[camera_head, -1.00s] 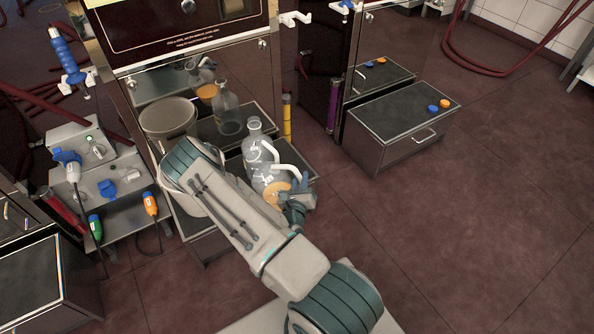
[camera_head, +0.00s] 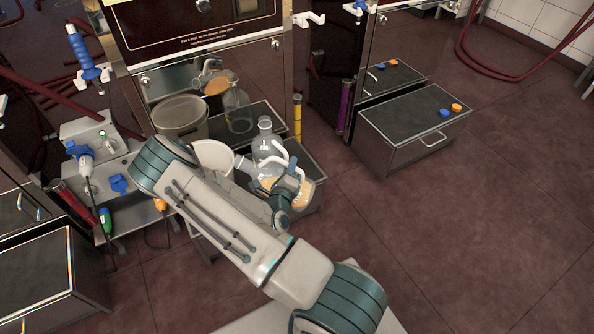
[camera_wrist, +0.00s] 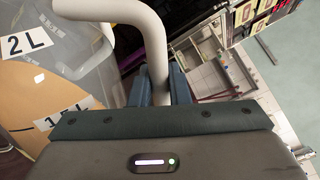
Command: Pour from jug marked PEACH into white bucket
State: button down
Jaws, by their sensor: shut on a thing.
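My gripper (camera_head: 288,184) is shut on the white handle (camera_wrist: 152,45) of a clear jug holding peach-orange liquid (camera_head: 304,193). The jug is tilted, its neck (camera_head: 243,164) pointing left towards the white bucket (camera_head: 212,153). The neck appears close to the bucket's right rim; I cannot tell whether it is over the opening. No stream shows. My arm hides much of the bucket. In the wrist view the jug (camera_wrist: 75,45) carries a "2 L" mark and its liquid lies slanted along the wall. No PEACH mark is readable.
A second clear jug (camera_head: 265,130) with a white handle stands just behind the held one. The steel panel behind mirrors the bucket and jugs. A pump stand with coloured nozzles (camera_head: 105,215) is at left. A low steel cabinet (camera_head: 410,125) is at right, with open floor before it.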

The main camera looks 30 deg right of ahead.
aim_at(275, 158)
jog(key=w+a+r+n, duration=0.1)
jog(key=r, duration=0.1)
jog(key=w+a+r+n+p, duration=0.1)
jog(key=a+r+n+p, duration=0.1)
jog(key=r, duration=0.1)
jog(key=shift+w+a+r, duration=0.1)
jog(key=shift+w+r, duration=0.25)
jog(key=shift+w, duration=0.05)
jog(key=shift+p, duration=0.3)
jog(key=shift+a+r+n+p, duration=0.2)
jog(key=shift+n+p, duration=0.1)
jog(key=shift+p, duration=0.6)
